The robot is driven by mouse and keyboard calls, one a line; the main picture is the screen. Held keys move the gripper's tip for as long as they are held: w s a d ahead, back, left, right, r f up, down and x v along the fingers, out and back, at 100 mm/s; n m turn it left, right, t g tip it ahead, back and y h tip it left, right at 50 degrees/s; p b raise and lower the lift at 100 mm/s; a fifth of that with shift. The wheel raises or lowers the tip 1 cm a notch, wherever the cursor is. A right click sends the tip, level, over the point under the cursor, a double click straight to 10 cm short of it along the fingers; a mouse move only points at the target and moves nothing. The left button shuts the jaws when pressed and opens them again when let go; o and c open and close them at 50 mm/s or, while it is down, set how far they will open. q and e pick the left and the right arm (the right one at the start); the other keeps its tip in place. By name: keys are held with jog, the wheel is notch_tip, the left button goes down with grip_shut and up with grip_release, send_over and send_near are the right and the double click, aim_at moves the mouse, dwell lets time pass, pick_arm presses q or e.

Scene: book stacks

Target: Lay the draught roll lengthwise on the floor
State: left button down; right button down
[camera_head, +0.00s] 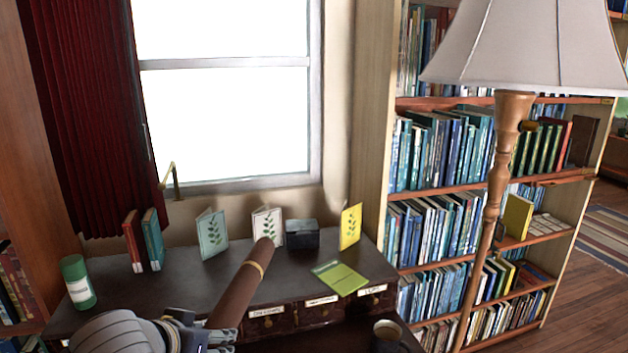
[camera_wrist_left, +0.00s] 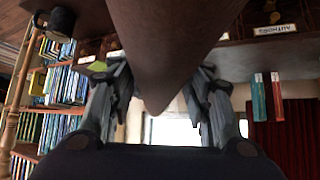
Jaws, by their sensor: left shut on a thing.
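The draught roll (camera_head: 240,287) is a long brown cylinder with a tan band near its rounded far end. In the head view it is held tilted up and to the right, in front of the desk with cards. My left gripper (camera_head: 212,338) comes in from the bottom left and is shut on the roll. In the left wrist view the roll (camera_wrist_left: 165,40) fills the upper middle between the two fingers of my left gripper (camera_wrist_left: 155,100). The floor (camera_head: 590,262) shows as brown boards at the right. My right gripper is not in view.
The dark desk (camera_head: 190,283) holds standing cards, a green-and-white canister (camera_head: 78,282), two books and a dark box (camera_head: 302,234). A dark mug (camera_head: 388,335) stands at the lower right. A floor lamp (camera_head: 497,160) stands before the bookcase (camera_head: 400,215). A striped rug (camera_head: 605,235) lies far right.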

pick_arm(q)
jog(key=shift+n+y, duration=0.5)
jog(key=shift+n, duration=0.3)
jog(key=r, duration=0.7)
jog(key=shift+w+a+r, duration=0.1)
jog(key=shift+w+a, duration=0.15)
jog(key=shift+a, duration=0.15)
jog(key=shift+a+r, duration=0.1)
jog(key=shift+r, duration=0.4)
